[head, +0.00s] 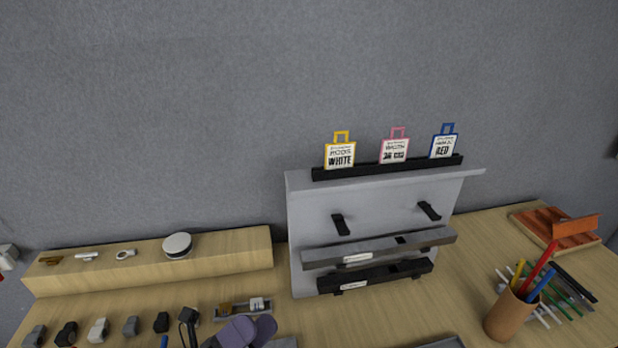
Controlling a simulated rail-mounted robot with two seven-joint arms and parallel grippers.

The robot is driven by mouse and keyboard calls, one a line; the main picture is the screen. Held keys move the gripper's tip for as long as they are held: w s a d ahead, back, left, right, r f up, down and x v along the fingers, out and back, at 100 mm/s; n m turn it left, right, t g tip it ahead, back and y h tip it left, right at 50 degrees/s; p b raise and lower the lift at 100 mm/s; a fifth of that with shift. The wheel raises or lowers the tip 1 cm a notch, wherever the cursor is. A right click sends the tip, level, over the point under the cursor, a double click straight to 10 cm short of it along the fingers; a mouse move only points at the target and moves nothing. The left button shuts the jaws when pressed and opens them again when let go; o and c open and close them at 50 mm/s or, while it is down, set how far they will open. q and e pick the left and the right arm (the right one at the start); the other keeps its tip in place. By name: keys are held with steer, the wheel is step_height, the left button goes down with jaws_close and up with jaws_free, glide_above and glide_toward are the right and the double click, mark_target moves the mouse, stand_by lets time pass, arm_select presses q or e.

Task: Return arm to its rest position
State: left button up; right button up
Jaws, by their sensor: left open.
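A small part of my left gripper (7,258) shows at the far left edge of the head view, pale grey with a bit of red. It is open and most of it is cut off by the frame. It is beyond the left end of the wooden riser and apart from the things on the table. My right gripper is not in view.
A wooden riser (150,276) with small items stands at the back left, several small items before it. A grey stand (385,210) with labelled tags and dark bars is in the middle. A pencil cup (506,317) and orange tray (558,232) are right.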

arm_select(q)
steer(key=s+a+f+n+y+p, duration=0.1)
steer(key=s+a+f+n+y, duration=0.1)
steer(key=a+f+n+y, duration=0.65)
steer(key=s+a+f+n+y, duration=0.3)
steer(key=f+n+y, duration=0.65)
steer(key=n, duration=0.55)
steer(key=s+f+n+g, duration=0.1)
steer(key=s+f, duration=0.1)
steer(key=s+a+f+n+g+y, duration=0.1)
steer(key=s+f+g, duration=0.1)
steer(key=s, duration=0.1)
steer(key=s+f+n+g, duration=0.1)
steer(key=s+f, duration=0.1)
steer(key=s, duration=0.1)
steer(key=shift+s+a+f+g+p, duration=0.1)
steer(key=shift+a+f+g+p, duration=0.05)
steer(key=shift+f+g+p, duration=0.15)
steer(key=s+f+n+g+b, duration=0.4)
steer(key=s+f+g+b, duration=0.15)
steer(key=s+f, duration=0.5)
step_height(320, 180, up, 28)
steer(key=p, duration=2.8)
steer(key=shift+a, duration=0.15)
steer(key=shift+r, duration=0.1)
